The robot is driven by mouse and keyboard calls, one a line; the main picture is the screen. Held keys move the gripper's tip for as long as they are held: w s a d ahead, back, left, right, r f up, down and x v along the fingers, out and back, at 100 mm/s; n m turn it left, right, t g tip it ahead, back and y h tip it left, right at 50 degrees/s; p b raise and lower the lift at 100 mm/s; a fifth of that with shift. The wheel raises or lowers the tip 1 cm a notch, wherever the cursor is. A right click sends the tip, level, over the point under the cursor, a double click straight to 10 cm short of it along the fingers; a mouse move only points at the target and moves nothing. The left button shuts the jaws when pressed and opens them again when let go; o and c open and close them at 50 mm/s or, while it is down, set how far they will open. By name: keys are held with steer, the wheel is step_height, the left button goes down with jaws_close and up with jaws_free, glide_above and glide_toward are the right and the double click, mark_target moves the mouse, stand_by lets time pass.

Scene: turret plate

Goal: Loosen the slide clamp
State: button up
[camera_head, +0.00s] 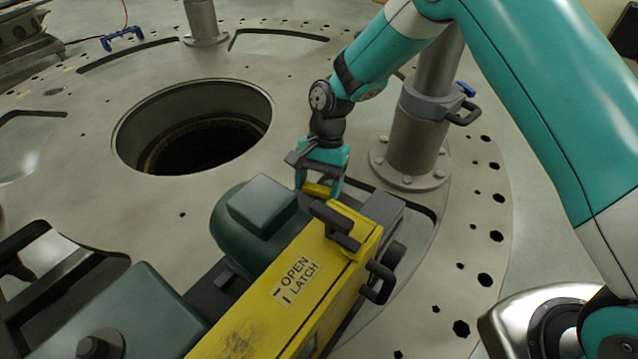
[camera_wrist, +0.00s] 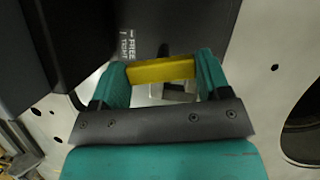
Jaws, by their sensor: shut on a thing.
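My gripper (camera_head: 319,184) points down at the far end of the yellow housing. Its two teal fingers are shut on a small yellow bar (camera_head: 316,190), which looks like the slide clamp's lever. In the wrist view the yellow bar (camera_wrist: 162,70) spans the gap between the fingertips of my gripper (camera_wrist: 161,75). A dark block (camera_wrist: 180,25) beside it carries white lettering that reads "FREE" and another word, partly legible. The rest of the clamp is mostly hidden behind the gripper and the housing.
The yellow housing (camera_head: 322,262), marked "OPEN LATCH", has black handles (camera_head: 337,222) near my gripper. A dark green motor-like body (camera_head: 262,205) stands left of it. A grey post (camera_head: 415,140) with a clamp collar rises close on the right. A large round hole (camera_head: 195,125) opens behind left.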

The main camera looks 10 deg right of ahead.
steer(key=n+h+b, duration=0.1)
steer(key=n, duration=0.2)
steer(key=shift+a+n, duration=0.1)
steer(key=shift+n, duration=0.3)
steer(key=n+h+b, duration=0.2)
steer(key=n, duration=0.2)
steer(key=n+h, duration=0.1)
steer(key=n, duration=0.3)
steer(key=shift+a+b, duration=0.1)
steer(key=shift+b, duration=0.3)
steer(key=shift+r+n+t+h, duration=0.1)
steer(key=shift+n+t+h, duration=0.4)
steer(key=shift+n, duration=1)
steer(key=o, duration=0.9)
